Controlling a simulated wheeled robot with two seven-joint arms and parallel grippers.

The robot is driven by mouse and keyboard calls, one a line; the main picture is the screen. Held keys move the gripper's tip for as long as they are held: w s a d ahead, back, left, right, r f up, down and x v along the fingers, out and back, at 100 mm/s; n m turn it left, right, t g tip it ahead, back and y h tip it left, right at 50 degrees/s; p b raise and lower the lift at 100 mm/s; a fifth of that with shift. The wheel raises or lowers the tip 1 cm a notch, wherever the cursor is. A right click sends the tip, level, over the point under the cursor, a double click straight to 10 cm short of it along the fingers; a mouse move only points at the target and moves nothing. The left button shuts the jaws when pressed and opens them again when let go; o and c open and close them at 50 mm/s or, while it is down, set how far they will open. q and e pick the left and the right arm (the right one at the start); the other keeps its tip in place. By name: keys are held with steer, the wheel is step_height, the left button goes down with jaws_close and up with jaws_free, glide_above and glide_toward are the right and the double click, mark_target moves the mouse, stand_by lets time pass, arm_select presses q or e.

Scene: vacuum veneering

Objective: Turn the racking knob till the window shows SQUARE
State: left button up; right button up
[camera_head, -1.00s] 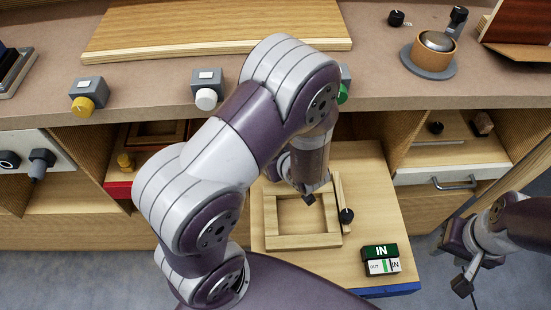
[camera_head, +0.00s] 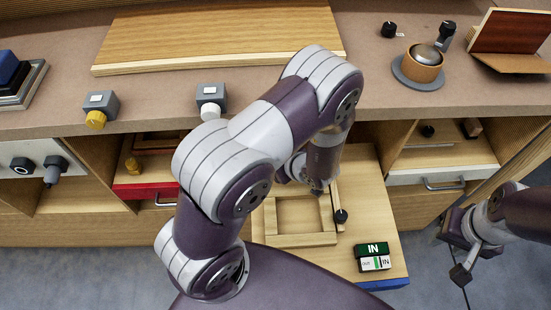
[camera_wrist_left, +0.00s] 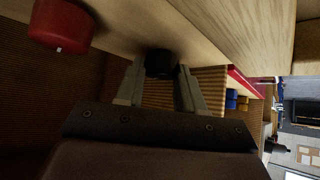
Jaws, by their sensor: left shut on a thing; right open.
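In the left wrist view a black knob (camera_wrist_left: 160,61) sits between the fingers of my left gripper (camera_wrist_left: 158,72), which is shut on it. I cannot tell from its shape how far it is turned. In the head view the left fingers are hidden by my arm. Two grey boxes on the counter edge carry a yellow knob (camera_head: 96,119) and a white knob (camera_head: 211,112), with small pale windows on top. No window readable as SQUARE shows. My right gripper (camera_head: 452,255) is open and empty, low at the right.
A red knob (camera_wrist_left: 61,25) is close to the left gripper in the wrist view. A wooden board (camera_head: 220,40) lies on the counter. Below, a pull-out shelf (camera_head: 375,205) bears a square wooden frame (camera_head: 270,239) and an IN sign (camera_head: 373,249). Open floor lies at the lower left.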

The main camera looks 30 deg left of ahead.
arm_select(q)
steer(key=o, duration=1)
steer(key=shift+o, duration=0.2)
steer(key=p+v, duration=0.4)
steer(key=v, duration=0.8)
steer(key=shift+d+r+p, duration=0.2)
steer(key=shift+r+p, duration=0.1)
steer(key=shift+p, duration=0.05)
